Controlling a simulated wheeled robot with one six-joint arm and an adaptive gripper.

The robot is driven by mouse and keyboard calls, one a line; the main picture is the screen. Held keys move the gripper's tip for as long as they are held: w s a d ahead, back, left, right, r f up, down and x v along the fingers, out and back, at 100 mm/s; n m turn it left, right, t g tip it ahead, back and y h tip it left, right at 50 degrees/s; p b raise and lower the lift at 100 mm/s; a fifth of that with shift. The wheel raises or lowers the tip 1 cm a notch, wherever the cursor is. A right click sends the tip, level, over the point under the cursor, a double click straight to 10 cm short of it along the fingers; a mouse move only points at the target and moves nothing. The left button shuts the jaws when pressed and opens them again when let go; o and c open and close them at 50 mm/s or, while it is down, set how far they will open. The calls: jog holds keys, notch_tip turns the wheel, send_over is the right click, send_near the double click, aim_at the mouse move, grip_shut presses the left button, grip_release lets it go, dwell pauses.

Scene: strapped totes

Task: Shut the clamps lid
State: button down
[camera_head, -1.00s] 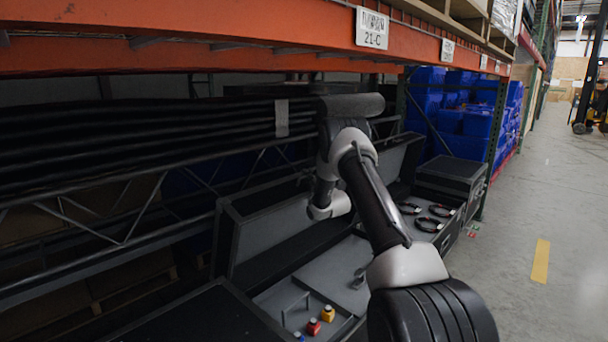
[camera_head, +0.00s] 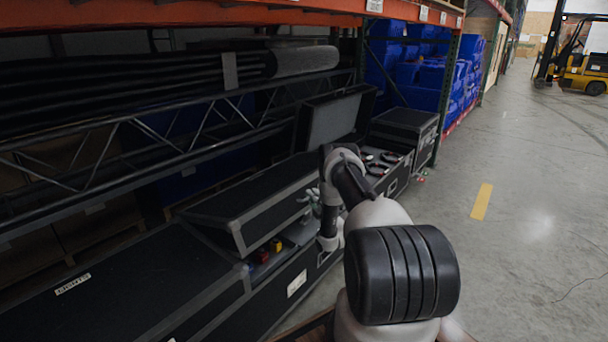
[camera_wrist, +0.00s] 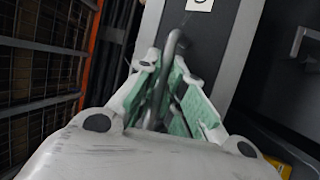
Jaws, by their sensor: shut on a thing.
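The black lid (camera_head: 255,198) of the middle case hangs tilted over its box, partly lowered, with a gap along its front edge. No readable name shows on it; I take it for the clamps lid. A grey bar handle (camera_wrist: 172,52) is on the lid's front edge. My gripper (camera_head: 314,198) is at that edge, and in the wrist view its green-padded fingers (camera_wrist: 178,100) are shut around the handle. Red and yellow objects (camera_head: 268,251) show in the box under the lid. Most of the inside is hidden.
A shut black case marked "LIGHTS" (camera_head: 72,284) lies at the left. A shelf truss (camera_head: 150,130) and orange beam run above. The aisle floor (camera_head: 500,250) at right is clear.

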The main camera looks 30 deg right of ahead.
jog(key=s+d+f+t, duration=0.1)
jog(key=s+f, duration=0.2)
jog(key=f, duration=0.7)
jog(key=shift+s+f+m+h, duration=0.25)
jog(key=shift+f+m+h, duration=0.05)
jog(key=shift+f, duration=0.05)
jog(key=shift+d, duration=0.1)
jog(key=c, duration=1.5)
grip_release()
jog(key=v, duration=1.2)
jog(key=shift+d+f, duration=0.1)
jog(key=shift+f, duration=0.15)
